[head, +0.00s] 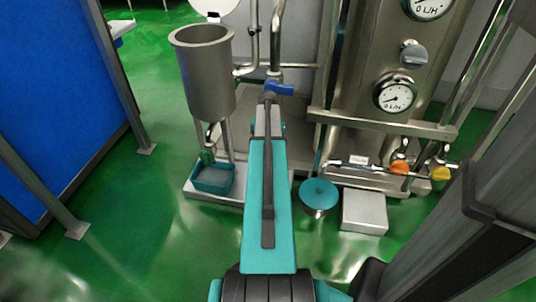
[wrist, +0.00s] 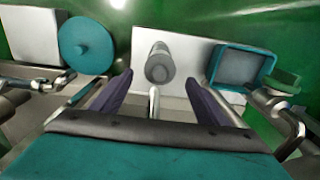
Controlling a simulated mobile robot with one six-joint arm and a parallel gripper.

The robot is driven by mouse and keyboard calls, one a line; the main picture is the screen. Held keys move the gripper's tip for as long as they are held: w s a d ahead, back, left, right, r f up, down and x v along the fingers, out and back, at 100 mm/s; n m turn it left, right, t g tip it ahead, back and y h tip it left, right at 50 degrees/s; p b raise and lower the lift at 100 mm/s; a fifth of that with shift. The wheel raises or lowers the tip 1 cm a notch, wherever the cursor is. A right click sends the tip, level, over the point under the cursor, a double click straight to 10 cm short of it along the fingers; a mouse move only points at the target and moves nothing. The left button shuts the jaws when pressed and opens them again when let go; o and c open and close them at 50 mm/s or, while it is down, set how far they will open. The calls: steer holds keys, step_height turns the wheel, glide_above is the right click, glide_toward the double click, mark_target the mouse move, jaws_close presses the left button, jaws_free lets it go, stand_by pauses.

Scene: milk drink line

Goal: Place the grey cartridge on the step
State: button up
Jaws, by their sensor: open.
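The grey cartridge (wrist: 159,63) shows in the wrist view as a short grey cylinder on a pale platform (wrist: 186,50). My gripper (wrist: 158,77) is open, with its two dark purple fingers apart. In that view the cartridge appears between and just beyond the fingertips; I see no contact. In the head view my arm covers the place, and the cartridge and fingers are hidden. A low pale box, apparently the step (head: 364,212), stands on the floor right of my arm. It also shows at the upper left of the wrist view (wrist: 28,32).
A teal round-topped container (head: 318,194) stands beside the box. A teal tray (head: 212,180) sits under the steel hopper (head: 205,80). Pipes and a gauge panel (head: 395,95) rise behind. Green floor (head: 140,235) is free at the front left.

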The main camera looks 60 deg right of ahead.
steer(key=shift+r, duration=1)
steer(key=shift+a, duration=0.1)
steer(key=w+a+f+n+g, duration=0.1)
steer(key=w+a+f+n, duration=0.15)
steer(key=a+f, duration=0.6)
steer(key=w+a+f+n+y, duration=0.15)
steer(key=w+a+f, duration=0.25)
steer(key=a, duration=1)
steer(key=w+a+f+n+g, duration=0.1)
steer(key=w+a+f+n, duration=0.2)
steer(key=a+f, duration=0.55)
steer(key=s+a+f+n+g, duration=0.1)
steer(key=s+a+f+n, duration=0.1)
steer(key=s+a, duration=0.3)
steer(key=s+a+f+n+g+h, duration=0.1)
steer(key=s+a+f+n, duration=0.2)
steer(key=a, duration=1.1)
steer(key=s+a+f+n, duration=0.2)
steer(key=s+a, duration=0.7)
steer(key=shift+a+f+g, duration=0.25)
steer(key=shift+a+g, duration=0.15)
steer(key=shift+h, duration=0.25)
